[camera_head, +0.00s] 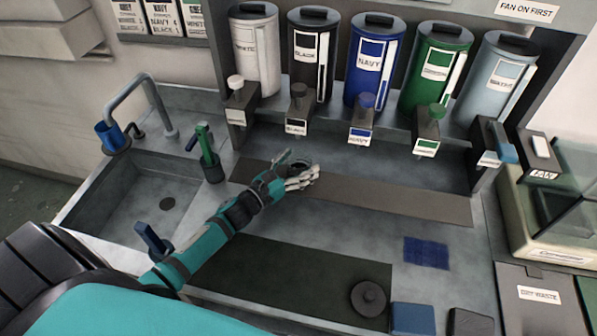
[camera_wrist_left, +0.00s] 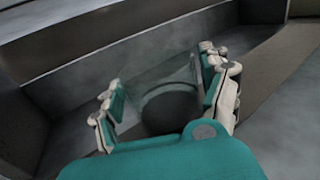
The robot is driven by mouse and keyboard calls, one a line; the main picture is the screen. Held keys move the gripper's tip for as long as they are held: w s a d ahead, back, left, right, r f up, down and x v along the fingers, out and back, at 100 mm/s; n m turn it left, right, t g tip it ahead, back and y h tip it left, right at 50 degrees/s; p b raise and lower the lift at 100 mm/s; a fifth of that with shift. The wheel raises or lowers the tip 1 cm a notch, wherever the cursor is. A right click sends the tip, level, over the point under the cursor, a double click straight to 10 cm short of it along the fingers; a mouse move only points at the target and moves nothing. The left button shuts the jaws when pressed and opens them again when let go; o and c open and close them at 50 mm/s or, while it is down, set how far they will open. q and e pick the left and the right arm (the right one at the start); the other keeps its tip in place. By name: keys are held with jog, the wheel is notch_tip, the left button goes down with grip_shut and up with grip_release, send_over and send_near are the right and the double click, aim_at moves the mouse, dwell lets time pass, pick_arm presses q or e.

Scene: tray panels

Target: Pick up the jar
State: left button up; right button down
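A clear jar with dark contents (camera_wrist_left: 170,108) is between the fingers of my left gripper (camera_wrist_left: 165,95) in the left wrist view. In the head view the jar (camera_head: 299,164) is small and partly hidden by the fingers, over the dark strip in front of the dispensers. My left gripper (camera_head: 296,170) has its fingers spread to either side of the jar. The pads look very close to its glass, but I cannot tell whether they press on it. My right gripper is not in view.
A row of labelled dispensers (camera_head: 372,65) with taps stands behind the dark strip (camera_head: 400,200). A sink (camera_head: 165,203) and a cup with green-handled tools (camera_head: 212,170) are at left. A blue cloth (camera_head: 427,252) and a round dark lid (camera_head: 369,299) lie nearer the front.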

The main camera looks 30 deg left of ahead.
pick_arm(q)
jog(key=c, duration=1.1)
jog(key=shift+c, duration=0.4)
jog(key=shift+r, duration=0.15)
